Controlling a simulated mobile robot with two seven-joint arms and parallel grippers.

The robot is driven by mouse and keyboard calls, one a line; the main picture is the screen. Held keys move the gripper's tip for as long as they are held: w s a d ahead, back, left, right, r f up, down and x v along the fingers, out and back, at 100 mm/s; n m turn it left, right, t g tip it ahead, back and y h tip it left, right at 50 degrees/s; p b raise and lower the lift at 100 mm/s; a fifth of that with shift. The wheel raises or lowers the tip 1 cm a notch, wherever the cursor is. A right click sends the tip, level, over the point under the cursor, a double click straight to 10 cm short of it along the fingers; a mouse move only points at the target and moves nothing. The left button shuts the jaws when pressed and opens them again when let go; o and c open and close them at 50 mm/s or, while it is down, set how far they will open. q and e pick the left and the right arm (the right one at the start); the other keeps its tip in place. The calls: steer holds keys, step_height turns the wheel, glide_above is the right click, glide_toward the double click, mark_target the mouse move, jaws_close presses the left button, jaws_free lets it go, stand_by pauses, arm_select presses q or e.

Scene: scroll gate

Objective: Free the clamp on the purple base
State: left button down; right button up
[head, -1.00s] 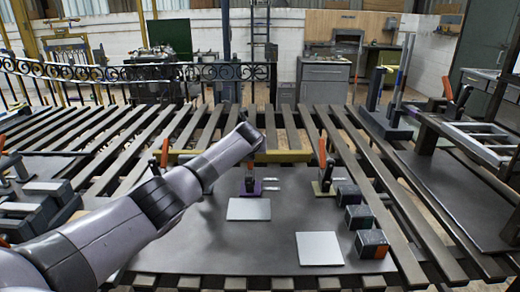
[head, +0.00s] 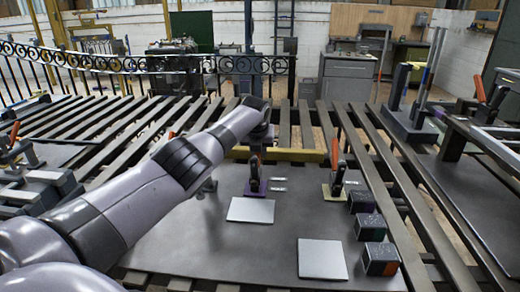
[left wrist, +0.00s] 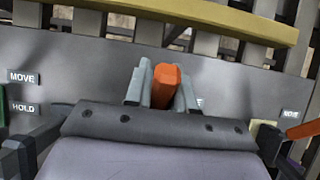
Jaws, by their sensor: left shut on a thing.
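The clamp (head: 255,171) on the purple base (head: 252,191) stands upright near the middle of the dark plate. My left gripper (head: 257,146) comes down on it from above, and my arm hides most of its handle in the head view. In the left wrist view, the fingers of my left gripper (left wrist: 163,88) are shut on its orange handle (left wrist: 165,84). The purple base is hidden in that view. My right gripper is not in view.
Another clamp with an orange handle (head: 336,152) stands to the right on an olive base (head: 333,191). Two pale square plates (head: 251,210) (head: 322,259) lie in front. A yellow bar (head: 290,155) runs behind the clamps.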

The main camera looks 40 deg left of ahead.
mark_target(258, 154)
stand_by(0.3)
arm_select(q)
steer(key=c, duration=1)
jaws_free()
steer(key=shift+c, duration=0.2)
steer(key=shift+p+v, duration=0.6)
steer(key=shift+v, duration=2.65)
steer(key=shift+s+r, duration=0.1)
steer(key=shift+r, duration=0.15)
steer(key=shift+d, duration=0.1)
